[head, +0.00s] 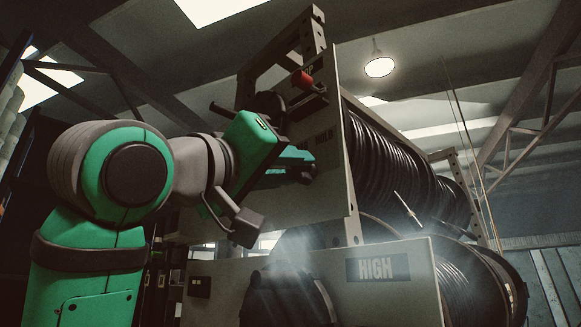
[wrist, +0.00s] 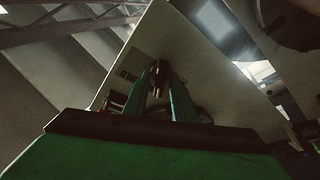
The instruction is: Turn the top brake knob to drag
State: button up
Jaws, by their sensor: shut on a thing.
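My gripper (head: 306,166) is at the grey side panel (head: 337,185) of the upper hose reel, just below a plate reading HOLD (head: 325,135). In the wrist view, my two green fingers (wrist: 160,82) reach up to the panel and are shut on a small dark knob (wrist: 161,68). The fingers cover most of this knob, and I cannot tell where it points. The HOLD plate also shows left of the fingertips in the wrist view (wrist: 128,75). I cannot make out a drag mark.
A red-ended part (head: 302,79) sticks out above, near the panel's top. Below, a second panel bears a HIGH plate (head: 378,267). Black hose (head: 395,160) is wound on the upper reel to the right. A dark round part (head: 285,297) sits low in front.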

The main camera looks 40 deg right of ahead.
dwell(0.5)
jog(key=o, duration=0.7)
jog(key=v, duration=1.1)
jog(key=shift+r, duration=0.15)
